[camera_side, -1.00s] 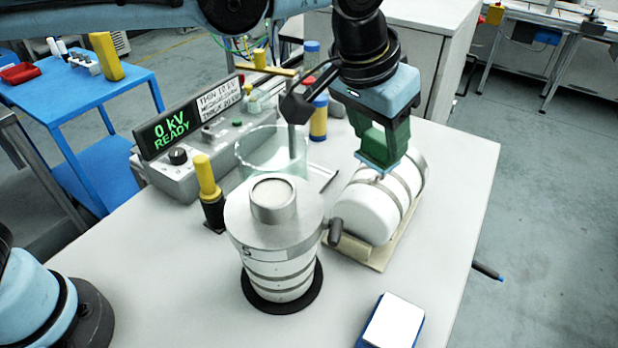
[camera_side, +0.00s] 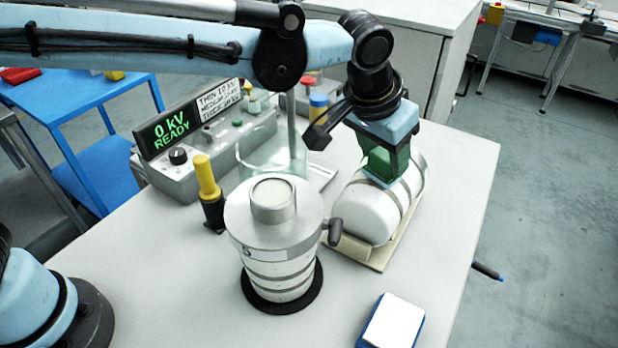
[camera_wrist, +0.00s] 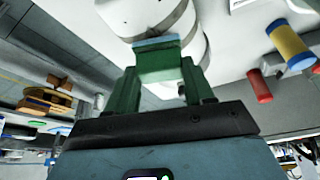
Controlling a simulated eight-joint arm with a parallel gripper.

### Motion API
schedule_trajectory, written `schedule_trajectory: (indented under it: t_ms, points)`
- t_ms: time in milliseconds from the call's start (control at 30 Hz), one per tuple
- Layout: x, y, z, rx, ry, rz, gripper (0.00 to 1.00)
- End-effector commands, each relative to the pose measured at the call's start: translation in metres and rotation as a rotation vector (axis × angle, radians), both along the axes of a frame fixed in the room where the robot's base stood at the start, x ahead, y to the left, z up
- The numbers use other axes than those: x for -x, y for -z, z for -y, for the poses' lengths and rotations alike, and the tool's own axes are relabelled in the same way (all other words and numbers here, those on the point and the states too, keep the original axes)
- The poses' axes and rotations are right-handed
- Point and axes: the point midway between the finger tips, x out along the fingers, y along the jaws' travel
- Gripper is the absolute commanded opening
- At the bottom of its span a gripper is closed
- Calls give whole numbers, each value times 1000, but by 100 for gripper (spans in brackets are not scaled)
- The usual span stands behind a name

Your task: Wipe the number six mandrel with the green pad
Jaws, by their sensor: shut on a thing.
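My gripper (camera_side: 388,168) has green fingers and is shut on a green pad with a thin light-blue lower face. The pad (camera_wrist: 163,60) shows between the fingertips in the wrist view. It is at the upper side of a white banded cylinder (camera_side: 365,213) lying on its side; it looks to be against it, but firm contact is unclear. That cylinder also shows in the wrist view (camera_wrist: 145,18). I see no number on it. An upright, metal-topped white banded cylinder (camera_side: 280,268) stands to its left, with a small dark mark like a 6 or S.
The lying cylinder rests on a beige cradle (camera_side: 372,257). A glass vessel (camera_side: 255,150), a yellow-handled tool (camera_side: 207,180) and a control box (camera_side: 190,180) reading "0 kV READY" stand left and behind. A blue-edged white block (camera_side: 392,322) lies in front. The table's right side is clear.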

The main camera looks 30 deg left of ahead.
Motion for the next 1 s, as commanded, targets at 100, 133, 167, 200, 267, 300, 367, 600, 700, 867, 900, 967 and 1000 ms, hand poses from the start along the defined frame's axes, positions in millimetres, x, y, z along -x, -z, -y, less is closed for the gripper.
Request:
schedule_trajectory:
  t_ms: [100, 133, 167, 200, 267, 300, 367, 600, 700, 867, 900, 967, 1000]
  points:
    - [-12, 0, -1, 1, -2, 0, 28]
    - [-15, 0, -1, 1, -2, 0, 28]
    - [-17, -1, 0, 1, -2, 0, 28]
    - [-21, -1, 0, 1, -2, 0, 28]
    - [-26, -1, 0, 1, -2, 0, 28]
    - [-30, -1, 0, 1, -2, 0, 28]
    - [-35, -1, -1, 0, -1, 0, 28]
    - [-12, 0, 0, 0, 1, -1, 28]
    - [-3, 0, 0, 0, 1, -1, 28]
    - [12, 1, 0, -1, 2, -1, 28]
    - [15, 1, 0, -1, 2, -1, 28]
    - [21, 1, 0, -1, 1, -1, 28]
    - [25, 1, 0, -1, 1, -1, 28]
